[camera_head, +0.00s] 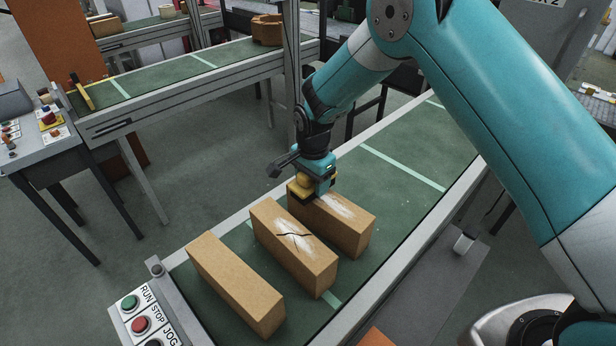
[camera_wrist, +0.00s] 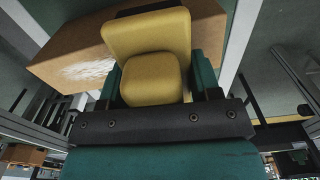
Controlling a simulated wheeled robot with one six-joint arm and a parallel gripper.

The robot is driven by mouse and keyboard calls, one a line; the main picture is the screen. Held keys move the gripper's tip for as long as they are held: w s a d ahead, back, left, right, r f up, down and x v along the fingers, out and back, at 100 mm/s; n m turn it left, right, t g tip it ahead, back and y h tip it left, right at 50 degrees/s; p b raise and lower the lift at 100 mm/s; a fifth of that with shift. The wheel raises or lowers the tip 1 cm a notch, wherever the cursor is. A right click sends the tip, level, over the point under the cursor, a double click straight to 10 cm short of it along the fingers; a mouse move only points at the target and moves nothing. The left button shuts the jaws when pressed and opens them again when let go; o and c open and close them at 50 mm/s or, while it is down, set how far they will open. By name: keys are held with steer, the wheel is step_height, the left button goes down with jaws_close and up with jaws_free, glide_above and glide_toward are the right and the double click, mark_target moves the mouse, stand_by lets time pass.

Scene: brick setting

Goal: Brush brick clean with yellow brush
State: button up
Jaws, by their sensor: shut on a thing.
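Three tan bricks lie side by side across the green conveyor belt. The far right brick (camera_head: 352,226) has a streak of white dust on its top. The middle brick (camera_head: 305,258) has white dust and a dark crack on top. The near left brick (camera_head: 232,278) looks clean. My gripper (camera_head: 313,178) is shut on the yellow brush (camera_head: 304,186), at the back left end of the far right brick. In the wrist view the brush (camera_wrist: 150,75) covers part of that brick (camera_wrist: 60,50); white dust shows beside it. Whether the bristles touch the brick is unclear.
Metal rails edge the conveyor belt (camera_head: 390,190), which is bare beyond the bricks. A button panel (camera_head: 143,322) with RUN, STOP and JOG stands at the near left end. A second conveyor (camera_head: 190,75) runs behind, with a control desk (camera_head: 50,135) at the left.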

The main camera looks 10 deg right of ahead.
mark_target(356, 218)
steer(key=shift+s+d+r+p, duration=0.1)
steer(key=shift+s+d+p, duration=0.15)
steer(key=shift+s+d, duration=0.9)
steer(key=shift+s+d+f+p, duration=0.1)
steer(key=shift+s+d+p, duration=0.15)
steer(key=shift+s+d, duration=0.95)
steer(key=shift+s+d+r+p, duration=0.1)
steer(key=shift+s+d+p, duration=0.15)
steer(key=shift+s+d, duration=1.15)
steer(key=shift+s, duration=0.6)
steer(key=shift+s+d, duration=0.25)
steer(key=shift+s, duration=0.55)
steer(key=shift+r+p, duration=2.25)
steer(key=shift+r, duration=0.7)
steer(key=shift+r, duration=0.1)
steer(key=shift+r+p, duration=1.1)
steer(key=shift+r, duration=0.3)
